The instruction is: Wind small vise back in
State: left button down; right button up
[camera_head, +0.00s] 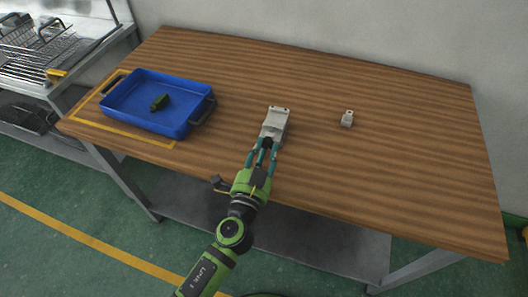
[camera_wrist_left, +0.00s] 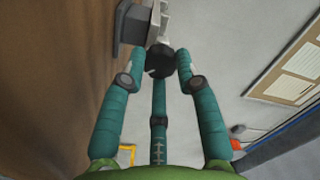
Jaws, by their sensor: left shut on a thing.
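The small vise (camera_head: 273,123) is a light grey block on the wooden table, near the middle of the table's front half. In the left wrist view its grey body (camera_wrist_left: 132,24) shows at the top. Its black round knob (camera_wrist_left: 160,62) faces my gripper. My left gripper (camera_head: 263,148) has teal fingers and reaches the vise from the front. In the left wrist view the fingers of the left gripper (camera_wrist_left: 160,72) are closed around the knob, which partly hides them from each other. My right gripper is in neither view.
A blue tray (camera_head: 137,118) with a dark green piece (camera_head: 159,102) stands at the table's left, within a yellow outline. The table's right side (camera_head: 430,160) is clear. A metal rack (camera_head: 55,60) stands at the far left.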

pick_arm(q)
jog(key=m, duration=0.6)
jog(key=shift+m, duration=0.3)
jog(key=m, duration=0.6)
jog(key=shift+p, duration=0.4)
jog(key=m+p, duration=0.1)
jog(key=m, duration=0.5)
jog(key=shift+r+m+p, duration=0.1)
jog(key=shift+m+p, duration=0.25)
jog(key=shift+m, duration=0.05)
jog(key=m+p, duration=0.2)
jog(key=m, duration=0.3)
jog(key=shift+m, duration=0.4)
jog(key=c, duration=0.9)
grip_release()
